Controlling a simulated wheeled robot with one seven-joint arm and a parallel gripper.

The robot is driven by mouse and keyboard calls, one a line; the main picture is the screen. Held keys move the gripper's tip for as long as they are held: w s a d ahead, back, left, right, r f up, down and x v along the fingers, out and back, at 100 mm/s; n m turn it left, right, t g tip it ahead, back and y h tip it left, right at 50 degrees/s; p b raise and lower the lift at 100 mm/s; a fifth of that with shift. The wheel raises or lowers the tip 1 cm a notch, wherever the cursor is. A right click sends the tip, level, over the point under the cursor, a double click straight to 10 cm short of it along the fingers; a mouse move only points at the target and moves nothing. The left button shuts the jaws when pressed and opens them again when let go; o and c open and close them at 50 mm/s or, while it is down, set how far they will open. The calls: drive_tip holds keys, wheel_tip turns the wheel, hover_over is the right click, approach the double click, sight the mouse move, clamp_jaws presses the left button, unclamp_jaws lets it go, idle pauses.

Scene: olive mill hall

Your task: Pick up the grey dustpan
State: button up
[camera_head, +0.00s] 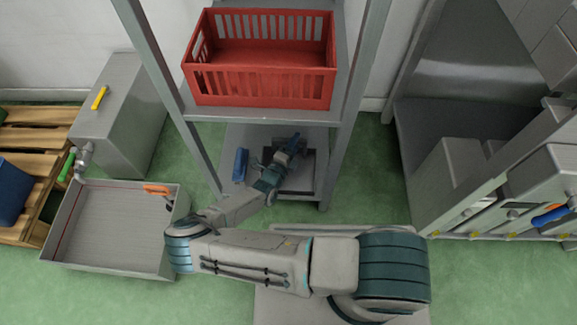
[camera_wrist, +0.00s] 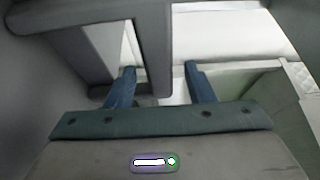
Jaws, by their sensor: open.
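A dark grey flat thing, which looks like the grey dustpan (camera_head: 297,181), lies on the lower shelf of the rack, partly hidden by my arm and gripper. My gripper (camera_head: 294,146) reaches in over it, under the shelf with the red crate. In the wrist view my gripper (camera_wrist: 160,72) has its two blue fingers apart, with nothing clearly held between them. A grey bar-like shape stands behind the fingers there; I cannot tell whether it is the dustpan or part of the rack. Contact with the dustpan cannot be made out.
A blue object (camera_head: 240,165) lies left of my gripper on the lower shelf. A red crate (camera_head: 262,88) stands on the shelf above. Rack posts (camera_head: 348,105) flank the opening. A metal tray (camera_head: 110,225) stands left; steel cabinets (camera_head: 505,185) stand right.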

drive_tip(key=shift+x, duration=1.25)
clamp_jaws()
